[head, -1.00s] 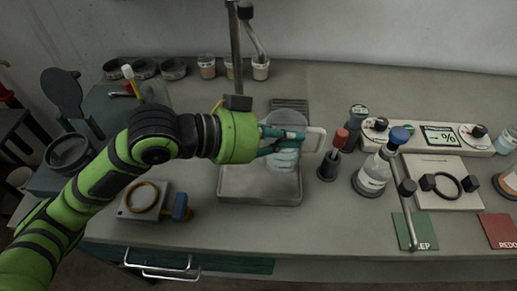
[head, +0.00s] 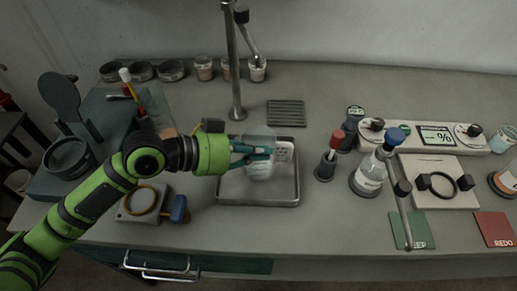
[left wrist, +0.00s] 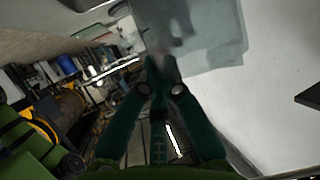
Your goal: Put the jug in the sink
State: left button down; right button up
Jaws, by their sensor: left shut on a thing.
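The clear jug (head: 261,169) has a pale handle (head: 284,151) on its right side. My left gripper (head: 268,152) is shut on the jug and reaches it from the left. The shallow grey metal basin, which looks like the sink (head: 258,201), lies below it. The jug is upright and appears within the basin's outline. I cannot tell whether its bottom touches the basin floor. In the left wrist view, my left gripper's fingers (left wrist: 163,68) come together at a pale, see-through surface of the jug (left wrist: 215,35). My right gripper is not in view.
A metal post (head: 234,70) stands behind the basin, beside a slotted grate (head: 287,113). To the right are a red-topped holder (head: 328,165) and a blue-capped bottle (head: 370,175). A small ring-topped block (head: 143,201) sits to the left. Bare counter lies in front of the basin.

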pick_arm(q)
jog(key=shift+f, duration=0.1)
jog(key=c, duration=1.4)
grip_release()
jog(key=shift+b+v, duration=1.9)
jog(key=shift+v, duration=4.2)
jog(key=shift+d, duration=0.1)
